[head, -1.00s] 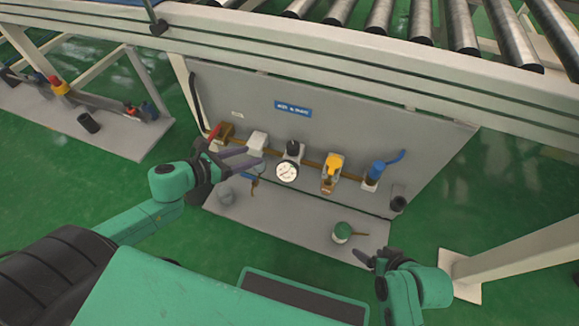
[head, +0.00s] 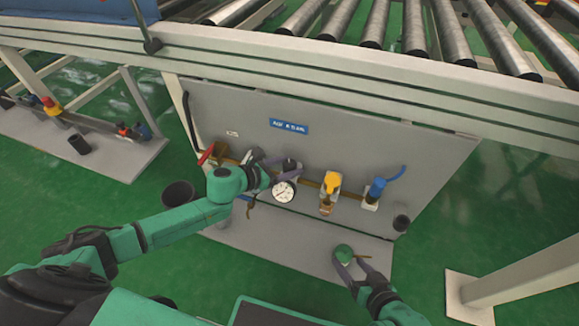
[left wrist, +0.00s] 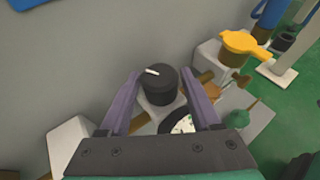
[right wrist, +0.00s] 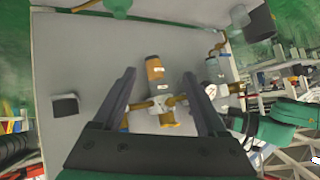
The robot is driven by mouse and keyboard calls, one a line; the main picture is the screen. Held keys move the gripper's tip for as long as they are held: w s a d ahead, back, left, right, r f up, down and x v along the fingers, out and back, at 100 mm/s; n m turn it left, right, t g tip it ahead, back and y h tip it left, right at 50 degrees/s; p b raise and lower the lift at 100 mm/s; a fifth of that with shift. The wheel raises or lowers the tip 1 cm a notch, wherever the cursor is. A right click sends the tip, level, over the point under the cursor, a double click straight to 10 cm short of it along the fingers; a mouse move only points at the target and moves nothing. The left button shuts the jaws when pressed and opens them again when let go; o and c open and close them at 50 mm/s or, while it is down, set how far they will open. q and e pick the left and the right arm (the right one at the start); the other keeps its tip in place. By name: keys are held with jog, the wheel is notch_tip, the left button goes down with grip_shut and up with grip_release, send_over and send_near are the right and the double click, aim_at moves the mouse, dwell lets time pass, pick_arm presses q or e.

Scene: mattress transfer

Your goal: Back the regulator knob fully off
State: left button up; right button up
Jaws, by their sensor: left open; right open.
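The regulator knob is a black round knob with a white mark on top. In the left wrist view the knob (left wrist: 160,88) stands between the two purple fingers of my open left gripper (left wrist: 160,77); I cannot tell whether they touch it. In the head view my left gripper (head: 284,166) reaches the knob (head: 291,164) from the left and partly covers it. The white-faced gauge (head: 284,192) sits just below; it also shows in the left wrist view (left wrist: 182,125), partly hidden.
A grey panel (head: 350,140) carries a red-handled valve (head: 207,154) at left, a yellow valve (head: 331,183) and a blue-handled valve (head: 378,187) at right. The roller conveyor's beam (head: 300,75) runs above. A dark bin (head: 178,193) stands left of the panel.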

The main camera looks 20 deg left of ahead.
pick_arm(q)
jog(key=shift+w+d+f, duration=0.1)
jog(key=shift+w+d, duration=0.05)
jog(key=shift+w, duration=0.05)
grip_shut()
